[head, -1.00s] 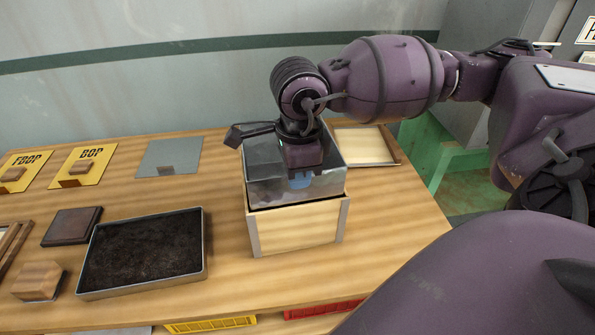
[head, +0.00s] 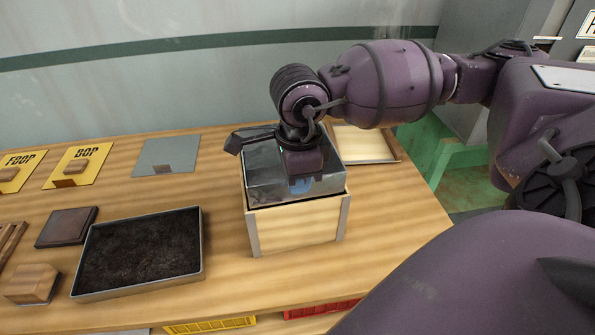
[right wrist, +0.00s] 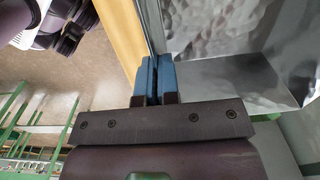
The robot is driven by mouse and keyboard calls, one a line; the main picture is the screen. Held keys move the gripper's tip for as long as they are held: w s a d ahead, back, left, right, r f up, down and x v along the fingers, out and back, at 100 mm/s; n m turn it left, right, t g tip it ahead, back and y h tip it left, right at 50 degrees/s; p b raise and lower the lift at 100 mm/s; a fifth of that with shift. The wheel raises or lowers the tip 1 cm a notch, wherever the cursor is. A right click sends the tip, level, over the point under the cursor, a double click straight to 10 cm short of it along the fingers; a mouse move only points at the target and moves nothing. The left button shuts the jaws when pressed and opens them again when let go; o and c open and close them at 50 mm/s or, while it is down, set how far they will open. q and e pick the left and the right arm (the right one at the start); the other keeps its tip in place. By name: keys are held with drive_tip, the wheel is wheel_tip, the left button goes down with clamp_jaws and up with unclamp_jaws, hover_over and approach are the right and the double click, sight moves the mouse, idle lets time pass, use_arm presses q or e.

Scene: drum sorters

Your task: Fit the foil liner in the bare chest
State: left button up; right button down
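The foil liner (head: 262,181) is a shiny silver open box. It stands up out of the top of the pale wooden chest (head: 295,226), which has grey metal corners. How deep the liner sits in the chest is hidden. My right gripper (head: 300,186) points down at the liner's near wall. In the right wrist view its blue fingers (right wrist: 154,78) are closed together on the thin liner edge, with the crinkled foil (right wrist: 215,30) to their right. My left gripper is not in view.
A tray of dark soil (head: 140,250) stands left of the chest. A shallow wooden tray (head: 365,146) lies behind the chest. The table's right front is clear.

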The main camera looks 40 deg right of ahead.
drive_tip(key=shift+f+b, duration=0.7)
drive_tip(key=shift+f, duration=0.8)
drive_tip(key=c, duration=1.3)
unclamp_jaws()
wheel_tip(320, 180, up, 9)
drive_tip(key=shift+r+p, duration=0.2)
drive_tip(key=shift+p, duration=0.65)
drive_tip(key=shift+r, duration=0.75)
drive_tip(key=shift+s, duration=0.1)
